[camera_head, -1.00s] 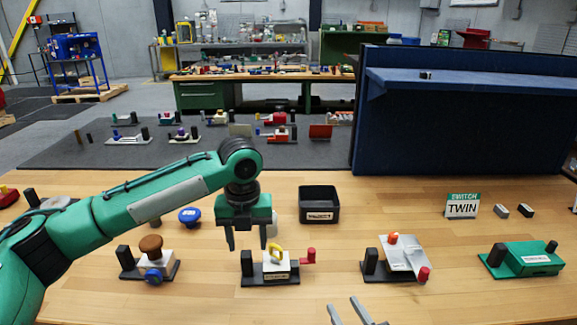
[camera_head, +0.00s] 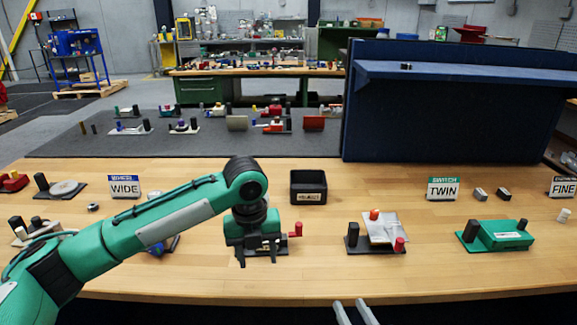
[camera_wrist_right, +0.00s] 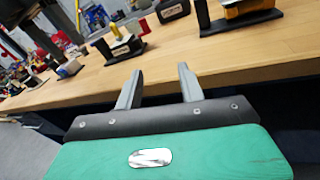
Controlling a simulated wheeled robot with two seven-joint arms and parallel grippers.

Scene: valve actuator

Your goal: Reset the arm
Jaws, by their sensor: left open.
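My left gripper (camera_head: 259,257) hangs from the green arm with its fingers apart and pointing down. In the head view it covers most of a small unit on a black base, whose red knob (camera_head: 298,229) shows to the right. I cannot tell whether the gripper touches it. In the right wrist view, a unit with a yellow handle (camera_wrist_right: 117,32) and a red post stands on a black base. My right gripper (camera_wrist_right: 157,88) is open and empty near the table's front edge. Its fingers also show at the bottom of the head view (camera_head: 355,313).
The wooden table (camera_head: 330,275) carries a black bin (camera_head: 308,187), a unit with an orange knob (camera_head: 374,214), a green unit (camera_head: 497,235) and signs reading WIDE (camera_head: 125,186) and TWIN (camera_head: 443,188). A blue panel (camera_head: 455,110) stands at the back right. The table's front middle is clear.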

